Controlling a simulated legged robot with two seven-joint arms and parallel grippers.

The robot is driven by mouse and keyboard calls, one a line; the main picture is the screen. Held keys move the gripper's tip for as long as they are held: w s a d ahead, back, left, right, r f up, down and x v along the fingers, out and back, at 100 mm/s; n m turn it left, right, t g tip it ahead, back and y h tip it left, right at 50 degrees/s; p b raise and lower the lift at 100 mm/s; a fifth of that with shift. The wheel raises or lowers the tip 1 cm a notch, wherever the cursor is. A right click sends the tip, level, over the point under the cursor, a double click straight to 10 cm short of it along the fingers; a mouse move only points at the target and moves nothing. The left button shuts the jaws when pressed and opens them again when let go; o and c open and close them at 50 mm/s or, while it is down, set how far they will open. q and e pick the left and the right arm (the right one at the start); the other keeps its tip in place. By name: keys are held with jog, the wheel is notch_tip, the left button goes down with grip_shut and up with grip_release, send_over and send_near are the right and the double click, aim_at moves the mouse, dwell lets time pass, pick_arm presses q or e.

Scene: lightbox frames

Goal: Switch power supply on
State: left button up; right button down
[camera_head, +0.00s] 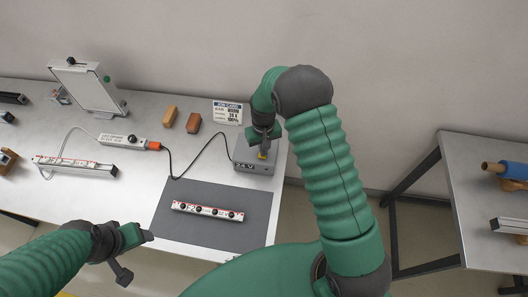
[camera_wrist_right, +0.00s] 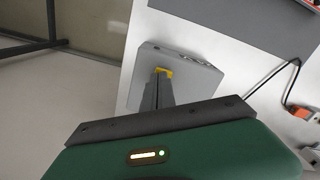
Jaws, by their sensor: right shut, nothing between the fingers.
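The power supply (camera_head: 243,158) is a grey box marked 24 V at the right end of the workbench. It also shows in the right wrist view (camera_wrist_right: 203,82). A small yellow part (camera_wrist_right: 165,71) sits on its top; I cannot tell whether it is the switch or which position it is in. My right gripper (camera_head: 263,149) is over the box, shut and empty, its fingertips (camera_wrist_right: 160,80) at the yellow part. I cannot tell whether they touch it. My left gripper (camera_head: 137,254) is above the bench's front edge, away from the box; its jaw state is unclear.
A black cable (camera_head: 200,154) runs from the box to a white bar with an orange end (camera_head: 153,145). An LED strip (camera_head: 207,211) lies on a dark mat (camera_head: 240,196). A job card (camera_head: 227,112), two blocks (camera_head: 193,123) and a tilted panel (camera_head: 88,88) stand behind.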

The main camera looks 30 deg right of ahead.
pick_arm(q)
jog(key=shift+a+f, duration=0.35)
jog(key=shift+a, duration=0.35)
pick_arm(e)
jog(key=shift+a+f, duration=0.2)
jog(key=shift+a, duration=0.35)
pick_arm(q)
jog(key=shift+d+b, duration=0.35)
jog(key=shift+d, duration=0.05)
pick_arm(e)
jog(key=shift+s+d+f, duration=0.1)
jog(key=shift+d+f, duration=0.2)
jog(key=shift+d, duration=0.05)
pick_arm(q)
jog(key=shift+s, duration=0.1)
pick_arm(e)
jog(key=shift+r, duration=0.1)
notch_tip(320, 180, up, 5)
jog(key=p, duration=0.3)
jog(key=shift+a+p, duration=0.15)
jog(key=shift+p, duration=0.2)
jog(key=shift+r+p, duration=0.85)
jog(key=shift+r, duration=0.15)
pick_arm(q)
jog(key=v, duration=0.2)
jog(key=w+v, duration=0.1)
jog(key=v, duration=0.2)
jog(key=shift+w+a+r, duration=0.1)
jog(key=shift+w, duration=0.05)
